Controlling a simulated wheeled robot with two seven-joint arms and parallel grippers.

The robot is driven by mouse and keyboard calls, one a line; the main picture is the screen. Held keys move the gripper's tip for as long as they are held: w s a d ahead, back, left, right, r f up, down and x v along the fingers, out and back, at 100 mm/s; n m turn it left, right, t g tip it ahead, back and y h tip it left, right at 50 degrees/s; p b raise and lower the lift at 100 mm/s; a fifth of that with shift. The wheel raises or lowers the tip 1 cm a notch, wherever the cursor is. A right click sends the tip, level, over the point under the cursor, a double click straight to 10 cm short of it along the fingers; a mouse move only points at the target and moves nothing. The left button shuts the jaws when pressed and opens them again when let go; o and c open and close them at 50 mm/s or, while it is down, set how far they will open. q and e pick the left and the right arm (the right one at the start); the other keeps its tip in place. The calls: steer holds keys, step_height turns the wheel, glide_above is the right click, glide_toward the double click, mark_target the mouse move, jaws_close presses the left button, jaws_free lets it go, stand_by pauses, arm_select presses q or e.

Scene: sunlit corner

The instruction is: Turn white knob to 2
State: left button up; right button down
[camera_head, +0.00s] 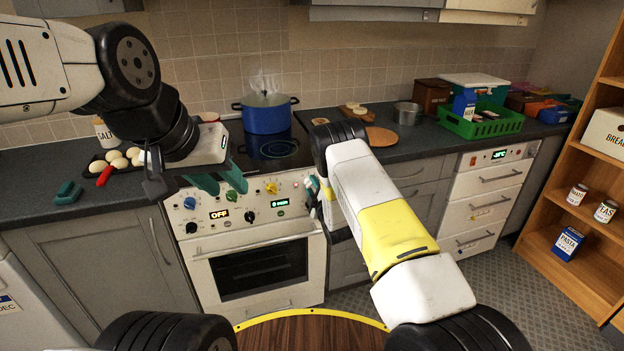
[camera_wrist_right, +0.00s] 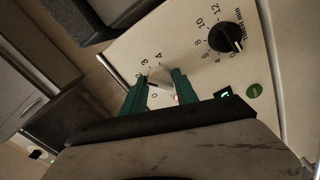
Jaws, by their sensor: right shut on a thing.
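The white knob (camera_wrist_right: 157,76) shows in the right wrist view between the green fingertips of my right gripper (camera_wrist_right: 158,88). The gripper is shut on it. The fingers partly cover the knob, and I cannot tell exactly where it points. The printed numbers 2, 3 and 4 show beyond it, and a 0 shows near the fingers. In the head view my right gripper (camera_head: 312,192) is at the right end of the stove's control panel, and my arm hides most of the knob. My left gripper (camera_head: 221,182) is open and empty, in front of the panel's upper left part.
A black timer knob (camera_wrist_right: 226,38) sits beside the white knob. The stove panel also bears a blue knob (camera_head: 189,203), a yellow knob (camera_head: 272,188) and black knobs. A steaming blue pot (camera_head: 267,117) stands on the hob. A tray of buns lies left on the counter.

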steer(key=shift+n, duration=0.8)
steer(key=c, duration=0.9)
jaws_free()
steer(key=shift+c, duration=0.2)
steer(key=v, duration=0.7)
steer(key=shift+s, duration=0.35)
steer(key=shift+d+r, duration=0.1)
